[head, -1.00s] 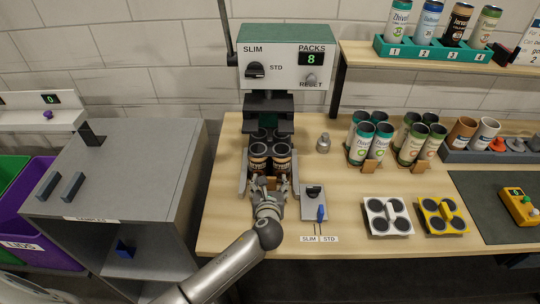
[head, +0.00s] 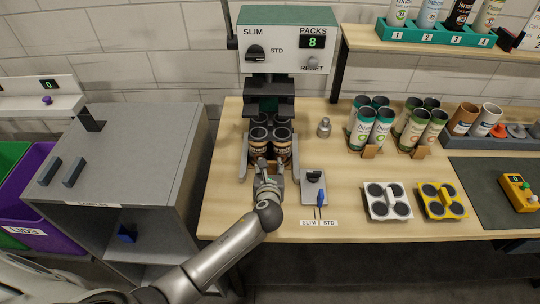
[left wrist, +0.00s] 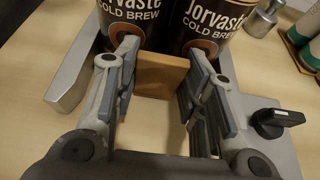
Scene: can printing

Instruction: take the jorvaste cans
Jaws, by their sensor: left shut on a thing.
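The jorvaste cans are black and copper with white lettering. They stand upright as a pack in the press, with the front two (head: 259,143) (head: 282,141) facing me and dark tops behind them. In the left wrist view the front cans (left wrist: 130,18) (left wrist: 212,22) show "Jorvaste Cold Brew". A tan carrier tab (left wrist: 160,76) sticks out toward me, low in front of the cans. My left gripper (head: 263,168) is at the front of the press, shut on this tab, with one finger on each side. My right gripper is not in view.
Grey side rails (head: 244,160) flank the pack. A small grey box with a dark knob (head: 313,186) stands close on the right. Green-and-white can packs (head: 372,125) stand farther right. A grey cabinet (head: 125,150) is on the left.

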